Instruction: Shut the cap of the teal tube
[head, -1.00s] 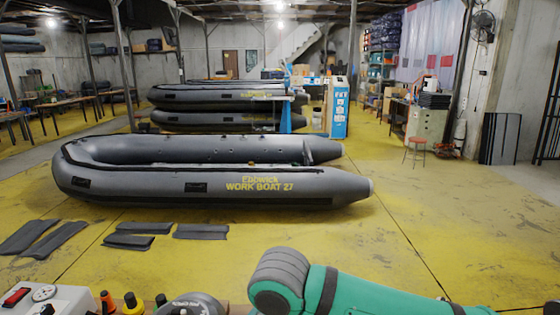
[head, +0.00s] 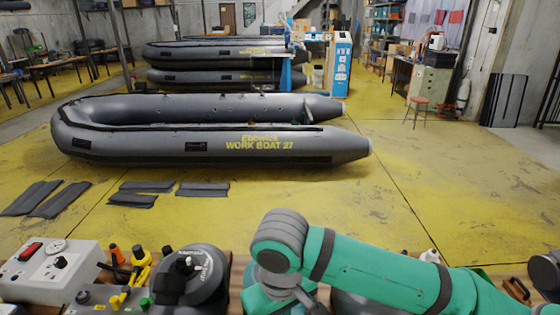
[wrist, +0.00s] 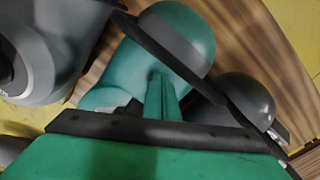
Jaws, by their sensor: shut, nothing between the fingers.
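The teal tube (wrist: 175,40) has a rounded end and sits on a wooden bench in the wrist view. In the head view only a little of the teal tube (head: 262,300) shows below my arm, which hides most of it. My gripper (wrist: 162,95) appears as a narrow teal piece in front of the tube; it is shut and empty. I cannot tell if it touches the tube. A dark bar crosses the wrist view diagonally over the tube's side. I cannot clearly make out the cap or whether it is open.
A grey tube with a valve (head: 188,268) stands left of the teal one, and a dark grey tube (wrist: 240,100) stands right. A grey control box (head: 50,265) and small colored fittings are on the bench's left.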

